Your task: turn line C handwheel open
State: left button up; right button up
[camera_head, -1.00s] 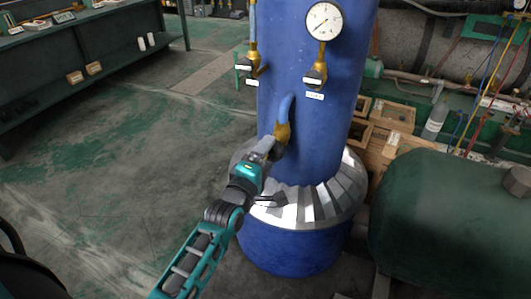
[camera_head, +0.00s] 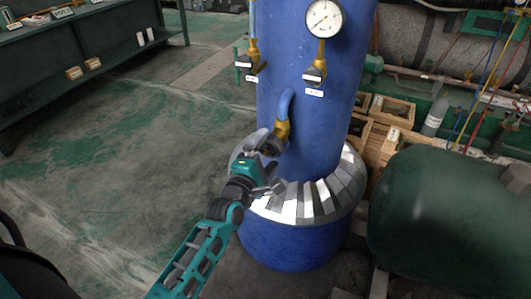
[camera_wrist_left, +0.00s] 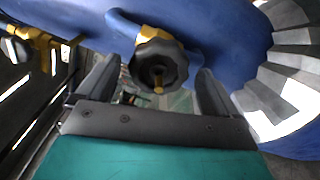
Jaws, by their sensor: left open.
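A dark scalloped handwheel (camera_wrist_left: 158,64) with a brass stem shows in the left wrist view, between the two fingers of my left gripper (camera_wrist_left: 154,90). Its brass valve body (camera_head: 282,128) sticks out of the blue tank (camera_head: 312,110) below a blue pipe bend in the head view. There my left gripper (camera_head: 262,148) is at the handwheel and partly hides it. The fingers are open, one on each side of the wheel. I cannot tell whether they touch it. My right gripper is not in view. A label naming this line is not readable.
Two more brass valves, one on the left (camera_head: 251,66) and one under the gauge (camera_head: 317,68), sit higher up. A faceted silver collar (camera_head: 300,203) rings the tank below the handwheel. A green tank (camera_head: 440,220) stands at right. The floor at left is clear.

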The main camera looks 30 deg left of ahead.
pick_arm(q)
jog(key=s+p, duration=0.2)
jog(key=s, duration=0.5)
jog(key=shift+d+p, duration=0.2)
jog(key=shift+p, duration=0.15)
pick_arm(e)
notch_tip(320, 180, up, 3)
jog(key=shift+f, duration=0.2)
pick_arm(q)
jog(key=s+d+f+m+g+h, duration=0.1)
jog(key=s+d+f+m+g, duration=0.2)
jog(key=m, duration=0.9)
jog(key=s+d+f+m+g+h, duration=0.2)
jog(key=s+d+f+m+g, duration=0.2)
jog(key=s+f+m, duration=0.4)
jog(key=shift+s+d+f+m, duration=0.3)
jog(key=shift+s+m, duration=1.25)
jog(key=shift+m, duration=0.65)
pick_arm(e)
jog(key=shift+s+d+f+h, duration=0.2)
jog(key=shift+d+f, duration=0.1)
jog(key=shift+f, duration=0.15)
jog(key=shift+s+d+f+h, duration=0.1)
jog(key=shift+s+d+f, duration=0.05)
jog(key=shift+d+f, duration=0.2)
pick_arm(q)
jog(key=shift+c, duration=0.2)
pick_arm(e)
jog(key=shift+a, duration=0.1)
